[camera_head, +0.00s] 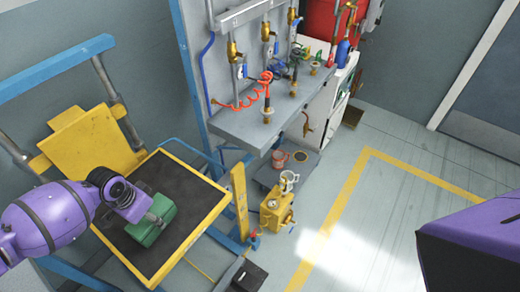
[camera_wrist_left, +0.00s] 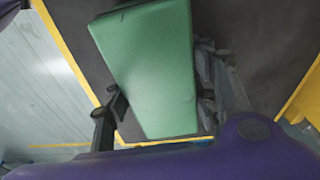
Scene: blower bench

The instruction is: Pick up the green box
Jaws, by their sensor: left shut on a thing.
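The green box (camera_head: 147,232) is over the black top of the yellow-edged platform (camera_head: 205,218) at the left in the head view. My left gripper (camera_head: 158,216) comes down on it from the left and is shut on it. In the left wrist view the green box (camera_wrist_left: 150,65) stretches from the top edge to the lower middle. The fingers of my left gripper (camera_wrist_left: 160,98) are on its two sides. I cannot tell whether the box rests on the platform or is slightly raised. My right gripper is not in view.
A yellow panel (camera_head: 93,142) stands behind the platform. A grey bench (camera_head: 235,125) with brass valves and a red coiled hose (camera_head: 250,97) is at the back. A yellow device (camera_head: 276,213) stands right of the platform. Grey floor at the right is clear.

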